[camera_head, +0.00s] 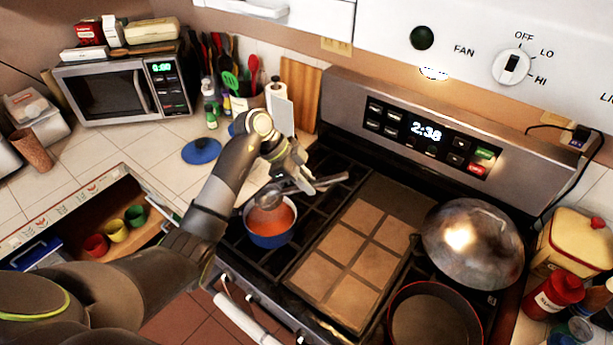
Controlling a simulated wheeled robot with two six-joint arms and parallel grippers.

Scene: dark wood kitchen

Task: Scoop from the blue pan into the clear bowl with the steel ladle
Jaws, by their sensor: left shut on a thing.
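The blue pan (269,241) stands on the left part of the stove and holds an orange-red liquid (271,217). My left gripper (299,182) is above the pan's far side, shut on the steel ladle. The ladle's round head (268,197) is over the far left part of the pan; whether it touches the liquid is unclear. A grey handle (328,181) extends to the right beyond the gripper; I cannot tell whether it belongs to the ladle or the pan. The fingers partly hide the grip. I cannot make out the clear bowl. My right gripper is not in view.
A flat tiled griddle (350,262) lies right of the pan. A steel dome (472,243) and a dark skillet (433,316) are farther right. A blue lid (201,151) lies on the left counter. An open drawer (122,219) holds small coloured cups.

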